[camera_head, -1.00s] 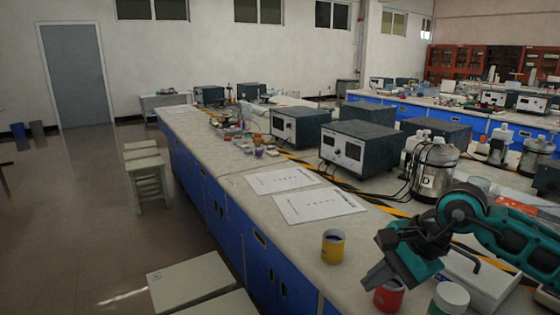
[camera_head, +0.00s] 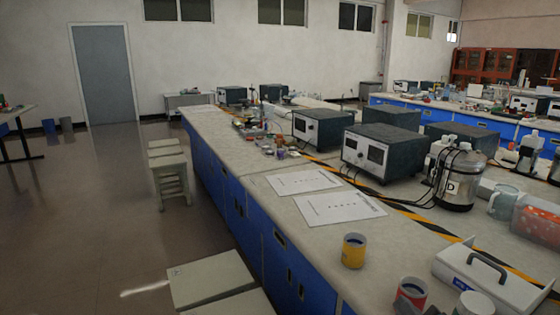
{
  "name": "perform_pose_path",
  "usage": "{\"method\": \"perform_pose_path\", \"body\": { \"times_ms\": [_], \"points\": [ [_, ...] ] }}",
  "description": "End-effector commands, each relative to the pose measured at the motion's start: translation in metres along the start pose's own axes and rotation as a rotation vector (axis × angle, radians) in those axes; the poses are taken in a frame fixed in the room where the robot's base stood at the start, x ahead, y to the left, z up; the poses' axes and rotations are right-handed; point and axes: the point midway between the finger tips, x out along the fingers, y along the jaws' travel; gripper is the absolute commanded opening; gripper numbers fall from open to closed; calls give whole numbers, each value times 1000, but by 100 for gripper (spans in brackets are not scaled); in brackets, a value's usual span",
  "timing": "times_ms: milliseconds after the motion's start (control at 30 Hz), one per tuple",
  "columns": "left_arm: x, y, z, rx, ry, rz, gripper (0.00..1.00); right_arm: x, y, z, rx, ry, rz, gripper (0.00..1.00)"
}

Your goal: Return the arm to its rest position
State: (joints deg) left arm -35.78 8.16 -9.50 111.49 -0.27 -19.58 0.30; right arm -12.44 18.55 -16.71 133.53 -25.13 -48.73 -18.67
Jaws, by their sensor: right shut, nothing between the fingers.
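My right gripper (camera_head: 415,306) shows only as a small dark tip at the bottom edge, in front of the red cup (camera_head: 411,290). It is shut with nothing in it. The rest of my right arm is below the frame. I cannot tell whether the tip touches the cup. My left gripper is not in view.
A yellow cup (camera_head: 353,250) stands on the bench (camera_head: 300,180). A white-lidded jar (camera_head: 476,303) and a white box with a dark handle (camera_head: 490,276) are at the lower right. A metal pot (camera_head: 458,182) and dark instruments stand behind. Stools (camera_head: 212,280) are left of the bench.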

Motion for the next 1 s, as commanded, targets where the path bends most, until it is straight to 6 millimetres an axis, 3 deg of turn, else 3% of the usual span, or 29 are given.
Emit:
{"method": "perform_pose_path", "body": {
  "times_ms": [33,100,200,400,600,1000],
  "points": [
    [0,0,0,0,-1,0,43,-11,-20,23,112,-104,-84,0],
    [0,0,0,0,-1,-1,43,-28,-46,48,243,-235,-185,0],
    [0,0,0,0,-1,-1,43,-53,-75,73,381,-389,-298,0],
    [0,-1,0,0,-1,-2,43,-104,-118,102,573,-634,-468,0],
    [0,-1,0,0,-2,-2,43,-156,-149,116,712,-848,-607,0],
    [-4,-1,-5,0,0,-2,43,-112,-172,117,751,-657,-538,0]
  ]
}}
